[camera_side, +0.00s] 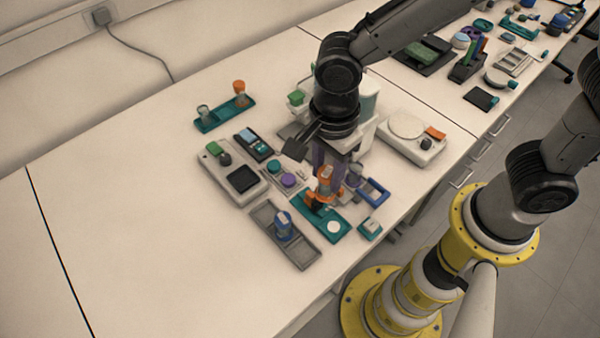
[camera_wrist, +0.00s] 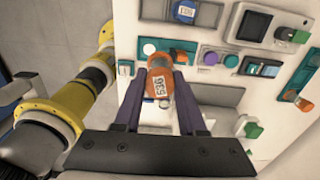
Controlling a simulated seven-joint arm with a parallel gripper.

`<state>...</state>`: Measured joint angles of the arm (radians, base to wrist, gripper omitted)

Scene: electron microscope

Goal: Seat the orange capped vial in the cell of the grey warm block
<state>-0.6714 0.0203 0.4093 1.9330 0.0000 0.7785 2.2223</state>
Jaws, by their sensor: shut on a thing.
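The orange capped vial (camera_side: 326,178) is upright between the fingers of my gripper (camera_side: 328,163). In the wrist view my gripper (camera_wrist: 159,88) has its two purple fingers on either side of the vial (camera_wrist: 160,82), whose white label faces the camera. It appears above the front of a teal holder (camera_side: 338,228); I cannot tell whether it touches it. A long grey block (camera_side: 301,252), probably the warm block, lies to the left and nearer the side camera. A blue vial (camera_side: 283,222) stands on it. The block (camera_wrist: 208,15) shows at the wrist view's top; its cell is not clear.
An orange part (camera_wrist: 182,47) is on the teal holder beside the held vial. A pale device with a dark screen (camera_side: 242,179) stands behind the grey block. A teal rack (camera_side: 224,115) with two vials is farther back. The bench's left side is clear.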

